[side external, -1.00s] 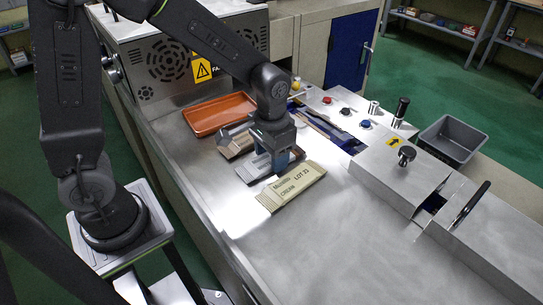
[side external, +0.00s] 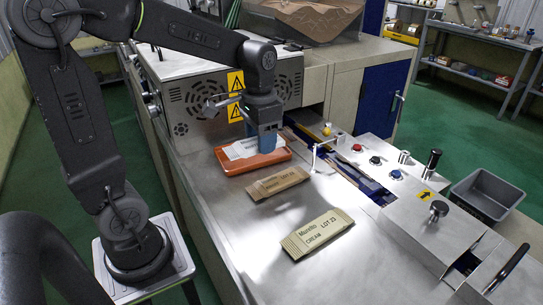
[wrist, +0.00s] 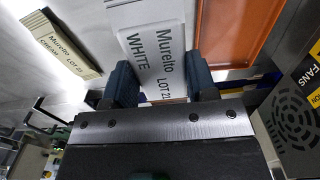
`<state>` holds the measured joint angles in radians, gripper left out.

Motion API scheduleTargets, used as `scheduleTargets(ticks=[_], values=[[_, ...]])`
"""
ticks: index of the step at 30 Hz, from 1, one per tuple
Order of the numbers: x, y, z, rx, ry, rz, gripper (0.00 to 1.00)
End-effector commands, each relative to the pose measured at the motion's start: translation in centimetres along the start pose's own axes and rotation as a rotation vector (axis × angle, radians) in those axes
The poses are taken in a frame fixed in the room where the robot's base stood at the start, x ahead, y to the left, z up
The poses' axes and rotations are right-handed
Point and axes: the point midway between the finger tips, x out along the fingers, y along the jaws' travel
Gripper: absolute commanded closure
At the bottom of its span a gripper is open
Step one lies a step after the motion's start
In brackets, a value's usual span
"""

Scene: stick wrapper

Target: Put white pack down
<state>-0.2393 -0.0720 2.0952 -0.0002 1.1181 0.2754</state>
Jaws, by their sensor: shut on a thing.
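The white pack (wrist: 150,55), printed "Murelto WHITE LOT 21", sits between the two fingers of my gripper (wrist: 158,85) in the wrist view. In the side view my gripper (side external: 266,146) is low at the orange tray (side external: 262,166), and the white pack (side external: 238,149) shows at the tray's left part. I cannot tell whether the pack touches the tray floor. In the wrist view the orange tray (wrist: 235,30) shows to the right of the pack.
A brown pack (side external: 278,183) lies on the steel table just in front of the tray. A cream pack (side external: 318,232), marked LOT 23, lies nearer the camera. The vented machine (side external: 190,100) stands behind the tray. The table's front left is bare.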

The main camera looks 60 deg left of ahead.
Motion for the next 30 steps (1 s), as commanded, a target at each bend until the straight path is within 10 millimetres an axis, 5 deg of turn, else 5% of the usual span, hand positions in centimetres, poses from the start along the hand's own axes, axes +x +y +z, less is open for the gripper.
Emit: scheduleTargets(ticks=[6, 12, 30], values=[[-0.2, -6.5, -2.1, 0.022, -0.002, 0.001, 0.70], [0.2, -10.8, -2.9, 0.052, -0.002, 0.002, 0.70], [8.4, -11.4, -3.0, 0.061, -0.004, 0.003, 0.70]])
